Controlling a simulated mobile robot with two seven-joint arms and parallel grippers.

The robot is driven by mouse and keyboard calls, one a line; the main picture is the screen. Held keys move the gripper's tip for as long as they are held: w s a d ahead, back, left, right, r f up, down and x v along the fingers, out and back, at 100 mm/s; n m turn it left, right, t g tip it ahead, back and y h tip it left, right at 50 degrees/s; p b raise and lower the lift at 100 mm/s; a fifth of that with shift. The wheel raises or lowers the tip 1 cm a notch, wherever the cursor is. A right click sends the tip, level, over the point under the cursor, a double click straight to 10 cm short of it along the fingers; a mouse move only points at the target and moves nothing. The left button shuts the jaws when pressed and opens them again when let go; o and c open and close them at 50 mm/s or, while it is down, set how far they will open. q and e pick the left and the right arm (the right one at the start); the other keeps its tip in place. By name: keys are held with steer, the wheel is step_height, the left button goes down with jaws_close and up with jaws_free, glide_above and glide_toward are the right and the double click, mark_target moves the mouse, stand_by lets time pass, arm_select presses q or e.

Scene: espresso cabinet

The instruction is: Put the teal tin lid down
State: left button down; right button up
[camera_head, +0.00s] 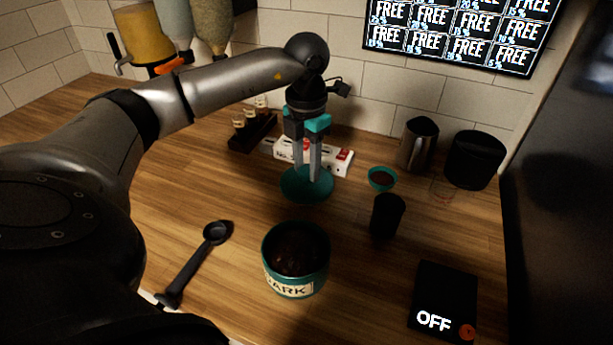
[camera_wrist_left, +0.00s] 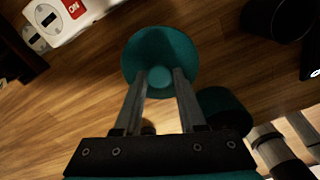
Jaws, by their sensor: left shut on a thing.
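The teal tin lid (camera_head: 306,190) is a round disc with a small knob. It lies at or just above the wooden counter, behind the tin; I cannot tell if it touches. My left gripper (camera_head: 306,176) points down and is shut on the lid's knob. In the left wrist view the lid (camera_wrist_left: 160,50) shows beyond the fingertips, with the knob between the fingers (camera_wrist_left: 160,78). The open teal tin (camera_head: 295,283), labelled "ARK" in the visible part, holds dark contents. My right gripper is not in view.
A white power strip (camera_head: 343,161) lies right behind the lid. A teal bowl (camera_head: 382,178), a black cup (camera_head: 386,216) and a metal pitcher (camera_head: 417,146) stand to the right. A black scoop (camera_head: 191,265) lies front left, a scale (camera_head: 443,295) front right. Counter left of the lid is clear.

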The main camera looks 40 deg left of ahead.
mark_target(306, 170)
arm_select(q)
steer(key=shift+f, duration=1.8)
steer(key=shift+f+b, duration=0.15)
steer(key=shift+b, duration=0.15)
steer(key=shift+c, duration=2.4)
jaws_free()
steer(key=shift+r, duration=0.45)
step_height(306, 170, up, 12)
steer(key=shift+f+p, duration=0.25)
steer(key=shift+p, duration=0.65)
